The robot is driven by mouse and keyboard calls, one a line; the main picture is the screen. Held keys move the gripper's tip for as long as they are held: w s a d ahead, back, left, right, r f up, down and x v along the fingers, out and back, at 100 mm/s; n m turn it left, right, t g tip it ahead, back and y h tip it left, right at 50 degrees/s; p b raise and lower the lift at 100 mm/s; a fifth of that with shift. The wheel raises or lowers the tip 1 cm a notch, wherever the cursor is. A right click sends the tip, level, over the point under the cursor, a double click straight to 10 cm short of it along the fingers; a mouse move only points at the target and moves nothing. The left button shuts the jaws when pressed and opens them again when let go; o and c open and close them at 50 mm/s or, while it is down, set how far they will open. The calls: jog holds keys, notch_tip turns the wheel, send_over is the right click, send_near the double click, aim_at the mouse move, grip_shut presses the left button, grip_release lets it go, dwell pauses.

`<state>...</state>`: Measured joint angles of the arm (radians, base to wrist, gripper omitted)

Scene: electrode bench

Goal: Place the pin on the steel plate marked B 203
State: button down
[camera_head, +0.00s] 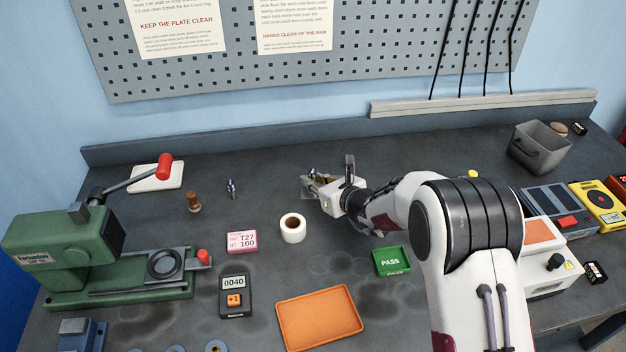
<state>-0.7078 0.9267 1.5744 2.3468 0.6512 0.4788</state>
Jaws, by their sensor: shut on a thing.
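My gripper (316,184) is at the middle back of the bench, reaching in from the right. It is shut on a small dark, shiny thing (311,172), which looks like the pin; the jaws hide most of it. A grey, flat edge (305,194) shows under and beside the fingertips. It may be a steel plate, but I cannot read any mark on it or tell whether the pin touches it. A similar small bluish metal piece (231,187) stands on the bench to the left.
A pink T27 100 block (242,241), a brown knob (193,202) and a green press (50,250) are left. An orange tray (319,317) and a green PASS tray (392,261) are in front. A grey bin (537,146) is back right.

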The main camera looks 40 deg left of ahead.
jog(key=shift+f, duration=0.15)
jog(key=c, duration=2)
grip_release()
jog(key=shift+r, duration=0.2)
jog(key=shift+v, duration=6)
jog(key=shift+f, duration=0.1)
